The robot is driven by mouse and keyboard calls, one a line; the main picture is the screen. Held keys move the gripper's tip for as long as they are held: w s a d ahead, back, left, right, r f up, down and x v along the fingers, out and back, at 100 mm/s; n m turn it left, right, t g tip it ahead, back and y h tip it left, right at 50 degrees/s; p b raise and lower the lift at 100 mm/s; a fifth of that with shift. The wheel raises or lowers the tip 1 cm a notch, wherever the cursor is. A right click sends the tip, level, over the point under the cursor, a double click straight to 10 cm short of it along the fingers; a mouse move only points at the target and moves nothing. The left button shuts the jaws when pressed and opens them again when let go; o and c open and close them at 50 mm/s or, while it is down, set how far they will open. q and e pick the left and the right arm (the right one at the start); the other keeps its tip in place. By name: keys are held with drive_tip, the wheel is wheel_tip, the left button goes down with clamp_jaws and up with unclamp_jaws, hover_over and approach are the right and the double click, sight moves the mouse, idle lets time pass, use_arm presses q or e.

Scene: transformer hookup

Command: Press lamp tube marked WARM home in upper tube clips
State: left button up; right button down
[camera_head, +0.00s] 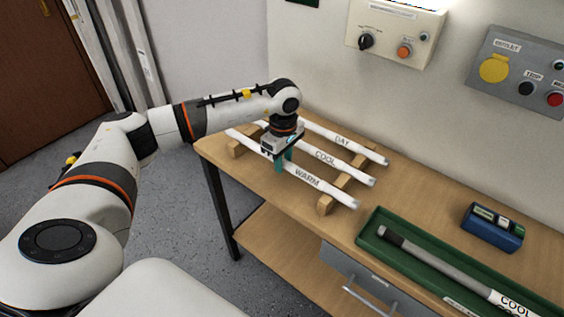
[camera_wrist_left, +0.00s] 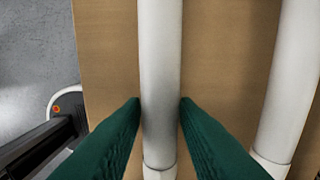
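The white lamp tube marked WARM (camera_head: 308,177) is the nearest of three tubes on wooden rests on the bench; it also shows in the left wrist view (camera_wrist_left: 160,60). My left gripper (camera_head: 282,160) points down over its middle. In the left wrist view the green fingers (camera_wrist_left: 160,103) sit one on each side of the tube, with no gap visible at their tips. The tube appears still level with its rests. My right gripper is not in view. I cannot make out the upper tube clips.
Tubes marked COOL (camera_head: 326,157) and DAY (camera_head: 342,139) lie parallel behind. Wooden rests (camera_head: 325,204) support them. A green tray (camera_head: 370,226) holds a grey tube. A blue box (camera_head: 492,232) stands behind it. Two control panels (camera_head: 395,32) (camera_head: 524,72) are on the wall.

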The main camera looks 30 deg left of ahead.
use_arm(q)
drive_tip(key=c, duration=0.5)
drive_tip(key=shift+r+p, duration=1.8)
drive_tip(key=shift+r, duration=1.2)
